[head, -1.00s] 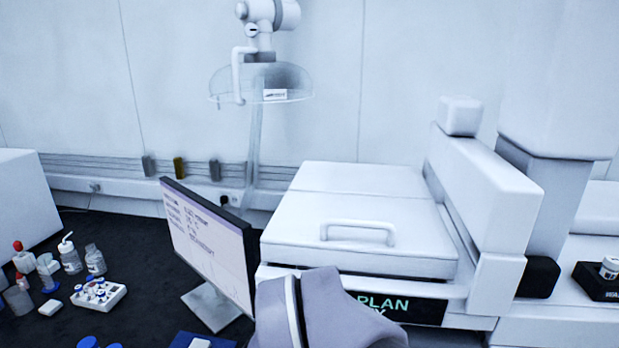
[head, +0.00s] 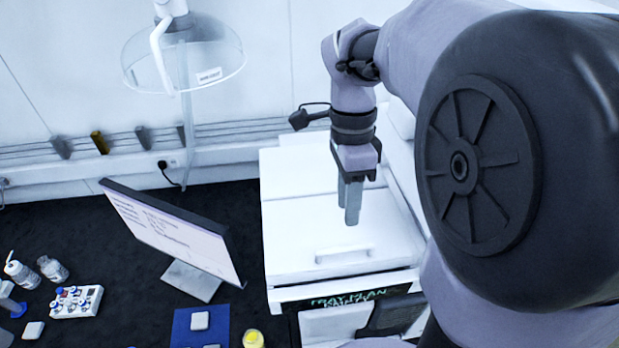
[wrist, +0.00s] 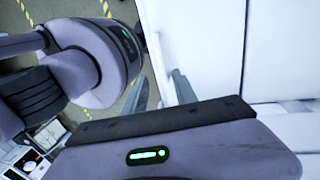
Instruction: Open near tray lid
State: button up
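The near tray lid (head: 295,235) is a flat white panel on top of the instrument in the head view. It lies shut, level with the panel behind it. Its white bar handle (head: 344,254) runs along its front part. My gripper (head: 348,215) points down above the lid, behind the handle and apart from it. In the wrist view its two grey fingers (wrist: 160,92) stand apart with a gap between them and nothing held. The wrist body hides much of the lower part of that view.
A second white panel (head: 290,172) lies behind the near lid. A monitor (head: 175,240) stands close on the left. A blue mat (head: 190,325) and a white vial rack (head: 78,302) lie on the dark bench. A clear hood (head: 190,60) hangs at the back left.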

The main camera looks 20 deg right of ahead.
aim_at(345, 247)
jog(key=f, duration=0.3)
jog(key=s+f, duration=0.1)
jog(key=f, duration=0.2)
jog(key=f+b, duration=0.1)
jog(key=f, duration=0.2)
jog(key=shift+s+a, duration=0.25)
jog(key=shift+a, duration=0.05)
grip_shut()
dwell(0.7)
